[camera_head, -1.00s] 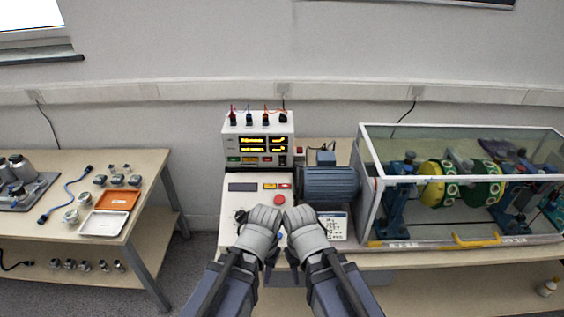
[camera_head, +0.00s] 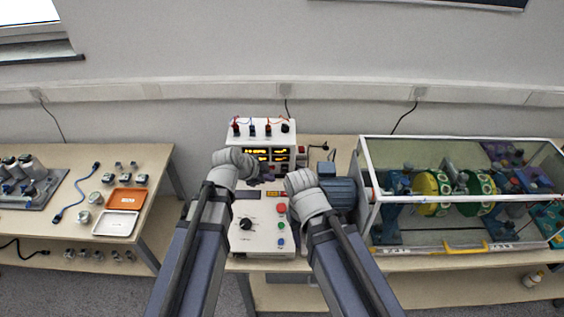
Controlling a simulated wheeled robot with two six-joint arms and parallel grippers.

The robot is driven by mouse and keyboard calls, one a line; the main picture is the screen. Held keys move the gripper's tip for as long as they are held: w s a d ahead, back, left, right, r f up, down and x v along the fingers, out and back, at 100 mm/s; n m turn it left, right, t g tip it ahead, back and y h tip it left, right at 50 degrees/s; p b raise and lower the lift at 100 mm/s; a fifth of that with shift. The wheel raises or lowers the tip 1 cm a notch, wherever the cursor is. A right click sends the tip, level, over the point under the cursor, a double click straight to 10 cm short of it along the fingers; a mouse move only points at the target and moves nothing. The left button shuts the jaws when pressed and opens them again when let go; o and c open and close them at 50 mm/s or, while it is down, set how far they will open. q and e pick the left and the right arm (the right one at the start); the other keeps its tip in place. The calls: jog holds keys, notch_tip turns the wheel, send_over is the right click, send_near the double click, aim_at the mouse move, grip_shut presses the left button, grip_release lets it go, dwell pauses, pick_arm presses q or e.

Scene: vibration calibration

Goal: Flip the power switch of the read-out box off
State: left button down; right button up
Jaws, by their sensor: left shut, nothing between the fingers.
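The read-out box (camera_head: 261,130) is a white box at the back of the middle bench, with coloured plugs on top and lit yellow displays. A small red switch-like part (camera_head: 302,149) shows at its right edge; I cannot make out its position. My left gripper (camera_head: 266,174) is shut and empty in front of the box's lower front, covering part of it. My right gripper (camera_head: 300,178) is to the right, over the far part of the control box; its fingers are hidden behind its own wrist.
A white control box (camera_head: 262,238) with a black knob and coloured buttons stands in front. A blue motor (camera_head: 340,193) and a glass-walled rig (camera_head: 455,241) are close on the right. A side table (camera_head: 150,200) with trays and small parts stands left.

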aim_at(285, 170)
pick_arm(q)
jog(key=shift+w+r, duration=0.2)
jog(key=shift+f, duration=0.1)
jog(key=b+x, duration=0.8)
jog(key=x, duration=0.2)
jog(key=shift+w+f+b, duration=0.15)
jog(key=shift+f+b, duration=0.2)
jog(key=w, duration=0.1)
jog(key=w+r+p, duration=0.1)
jog(key=shift+w+r, duration=0.15)
jog(key=shift+w, duration=0.65)
jog(key=shift+w+r, duration=0.1)
